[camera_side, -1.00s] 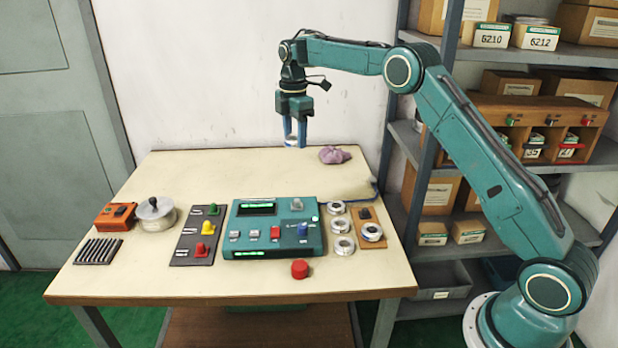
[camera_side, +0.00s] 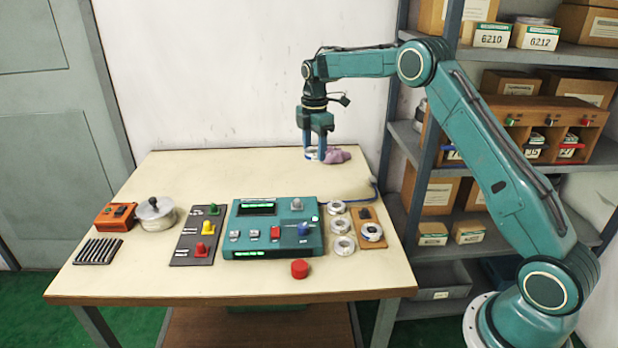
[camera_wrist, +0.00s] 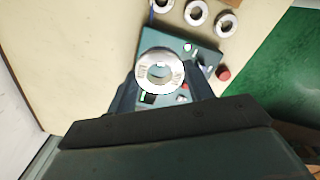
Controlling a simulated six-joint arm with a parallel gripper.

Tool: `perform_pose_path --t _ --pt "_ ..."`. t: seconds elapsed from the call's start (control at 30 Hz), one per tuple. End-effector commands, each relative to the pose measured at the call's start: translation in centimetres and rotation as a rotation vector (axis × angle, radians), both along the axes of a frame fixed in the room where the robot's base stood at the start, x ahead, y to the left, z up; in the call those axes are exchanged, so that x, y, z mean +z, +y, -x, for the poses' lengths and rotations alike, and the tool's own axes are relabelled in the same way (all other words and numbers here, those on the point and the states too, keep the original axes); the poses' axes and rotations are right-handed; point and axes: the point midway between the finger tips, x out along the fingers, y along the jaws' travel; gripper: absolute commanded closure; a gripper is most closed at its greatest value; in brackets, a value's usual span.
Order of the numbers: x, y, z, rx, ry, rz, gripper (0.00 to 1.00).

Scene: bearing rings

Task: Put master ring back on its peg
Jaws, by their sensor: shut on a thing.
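My gripper (camera_side: 314,155) is shut on a silver ring (camera_wrist: 160,72) with engraved marks on its face. It holds the ring above the back right part of the table, in front of the purple cloth. In the side view the ring (camera_side: 309,154) is small and partly hidden by the fingers. A wooden board (camera_side: 369,241) at the table's right carries another ring (camera_side: 372,232) and a dark piece (camera_side: 365,213). I cannot tell for sure which part is the master ring's peg.
A teal tester (camera_side: 255,236) stands mid-table, with several loose rings (camera_side: 342,225) to its right. A red button (camera_side: 300,269) is in front. The table's back left is clear.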

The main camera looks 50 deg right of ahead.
Motion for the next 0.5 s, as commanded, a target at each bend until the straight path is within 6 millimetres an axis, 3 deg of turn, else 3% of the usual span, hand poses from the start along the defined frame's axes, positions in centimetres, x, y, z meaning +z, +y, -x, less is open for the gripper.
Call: perform_pose_path --t 0.2,0.5 --pt "-3.6 -3.6 3.1 -0.004 0.003 -0.001 0.83" --pt "-8.2 -7.2 8.3 -0.003 0.002 0.0 0.83"
